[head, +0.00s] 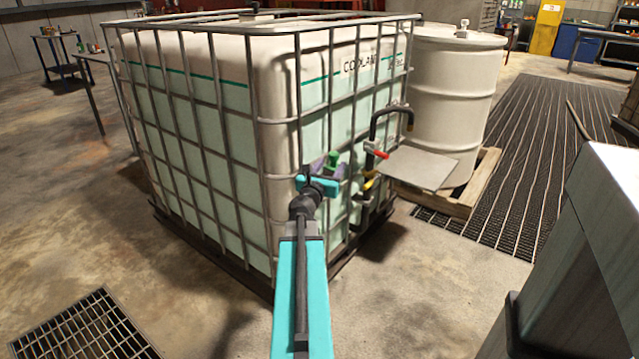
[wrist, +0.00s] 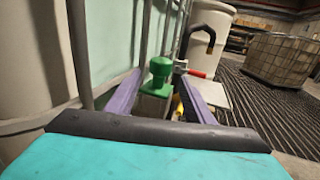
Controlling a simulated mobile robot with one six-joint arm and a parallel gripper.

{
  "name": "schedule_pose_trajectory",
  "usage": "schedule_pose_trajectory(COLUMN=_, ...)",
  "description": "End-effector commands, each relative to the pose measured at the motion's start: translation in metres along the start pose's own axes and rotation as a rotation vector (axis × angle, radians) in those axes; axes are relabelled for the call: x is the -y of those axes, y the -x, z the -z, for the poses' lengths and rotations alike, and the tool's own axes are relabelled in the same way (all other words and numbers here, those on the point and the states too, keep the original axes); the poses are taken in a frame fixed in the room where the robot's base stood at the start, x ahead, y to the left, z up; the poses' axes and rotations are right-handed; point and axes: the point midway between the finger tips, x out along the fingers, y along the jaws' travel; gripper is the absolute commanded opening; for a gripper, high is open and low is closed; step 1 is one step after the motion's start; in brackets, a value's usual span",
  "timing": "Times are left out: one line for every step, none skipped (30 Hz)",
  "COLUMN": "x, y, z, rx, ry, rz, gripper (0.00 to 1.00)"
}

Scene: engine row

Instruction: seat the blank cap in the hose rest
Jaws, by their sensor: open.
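A green knobbed piece, which looks like the blank cap (head: 332,159), shows just beyond my gripper (head: 326,170) at the side of the caged coolant tank. In the wrist view the green cap (wrist: 160,68) stands upright on a greyish block (wrist: 152,105). The purple fingers of my gripper (wrist: 160,82) are apart, one on each side of the cap in the picture. I see no clear contact, and cannot tell how deep the cap lies between them. I cannot tell whether the greyish block is the hose rest.
The caged coolant tank (head: 205,120) stands close on the left. A black bent hose (head: 390,112) with a red handle (head: 376,150) and a yellow part (head: 370,182) is just right of my gripper. A flat grey plate (head: 420,168) and a white drum (head: 450,100) are beyond.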

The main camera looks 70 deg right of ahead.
Motion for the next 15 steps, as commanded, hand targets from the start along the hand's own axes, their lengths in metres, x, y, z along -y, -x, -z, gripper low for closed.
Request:
schedule_pose_trajectory(x=0.001, y=0.007, z=-0.001, rx=0.000, ry=0.000, rz=-0.001, gripper=0.48)
schedule_pose_trajectory(x=0.001, y=0.011, z=-0.001, rx=0.000, ry=0.000, rz=-0.001, gripper=0.48)
schedule_pose_trajectory(x=0.001, y=0.015, z=-0.001, rx=0.000, ry=0.000, rz=-0.001, gripper=0.48)
schedule_pose_trajectory(x=0.001, y=0.018, z=-0.001, rx=0.000, ry=0.000, rz=-0.001, gripper=0.48)
schedule_pose_trajectory(x=0.001, y=0.021, z=-0.001, rx=0.000, ry=0.000, rz=-0.001, gripper=0.48)
schedule_pose_trajectory(x=0.001, y=0.024, z=-0.001, rx=0.000, ry=0.000, rz=-0.001, gripper=0.48)
schedule_pose_trajectory(x=0.000, y=0.027, z=-0.001, rx=0.000, ry=0.000, rz=-0.001, gripper=0.48)
schedule_pose_trajectory(x=0.000, y=0.030, z=-0.001, rx=0.000, ry=0.000, rz=-0.001, gripper=0.48)
schedule_pose_trajectory(x=0.001, y=0.034, z=-0.001, rx=0.000, ry=0.000, rz=-0.001, gripper=0.48)
schedule_pose_trajectory(x=0.000, y=0.033, z=-0.003, rx=-0.001, ry=0.000, rz=0.000, gripper=0.48)
schedule_pose_trajectory(x=0.000, y=0.034, z=-0.003, rx=-0.002, ry=0.001, rz=0.001, gripper=0.48)
schedule_pose_trajectory(x=0.000, y=0.035, z=-0.003, rx=-0.002, ry=0.002, rz=0.001, gripper=0.48)
schedule_pose_trajectory(x=0.000, y=0.036, z=-0.003, rx=-0.003, ry=0.001, rz=0.002, gripper=0.48)
schedule_pose_trajectory(x=0.000, y=0.037, z=-0.003, rx=-0.003, ry=0.001, rz=0.001, gripper=0.48)
schedule_pose_trajectory(x=0.000, y=0.039, z=-0.003, rx=-0.003, ry=0.002, rz=0.001, gripper=0.48)
